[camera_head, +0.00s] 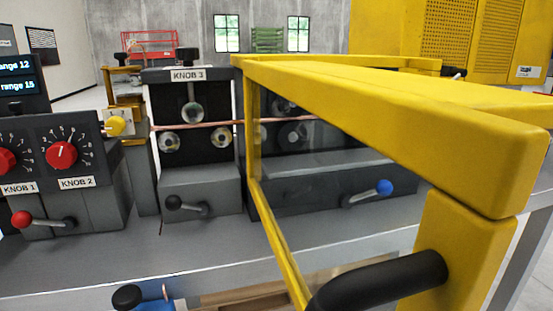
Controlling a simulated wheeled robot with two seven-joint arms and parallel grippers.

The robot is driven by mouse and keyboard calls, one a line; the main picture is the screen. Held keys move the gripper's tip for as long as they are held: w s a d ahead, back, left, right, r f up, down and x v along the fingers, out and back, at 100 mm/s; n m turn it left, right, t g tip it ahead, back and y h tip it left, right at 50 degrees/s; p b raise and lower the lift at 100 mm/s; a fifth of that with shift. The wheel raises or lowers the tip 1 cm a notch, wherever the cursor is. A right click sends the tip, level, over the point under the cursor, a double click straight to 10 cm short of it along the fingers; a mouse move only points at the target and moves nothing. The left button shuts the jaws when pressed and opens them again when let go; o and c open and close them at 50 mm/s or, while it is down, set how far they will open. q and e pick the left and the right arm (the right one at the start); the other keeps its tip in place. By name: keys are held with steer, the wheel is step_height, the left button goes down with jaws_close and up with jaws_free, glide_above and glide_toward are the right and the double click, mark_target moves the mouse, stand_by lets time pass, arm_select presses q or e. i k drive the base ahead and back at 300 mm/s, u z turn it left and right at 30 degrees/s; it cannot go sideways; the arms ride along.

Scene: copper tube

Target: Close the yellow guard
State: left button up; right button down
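The yellow guard (400,110) is a thick frame with what looks like clear panels. It stands swung out toward me, filling the right half of the head view, with its near end close to the camera. A black curved handle (385,280) sits on its near end at the bottom right. Through the frame I see part of the grey machine (330,180) behind it. Neither of my grippers shows in this view.
A copper tube (222,124) runs across the rollers under the KNOB 3 label (188,75). A control box (60,160) with red knobs stands at the left. A blue-tipped lever (383,188) shows behind the guard. The grey bench front (130,260) is mostly clear.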

mark_target(483, 149)
steer(key=z, duration=1)
steer(key=k, duration=1.25)
steer(key=u, duration=0.85)
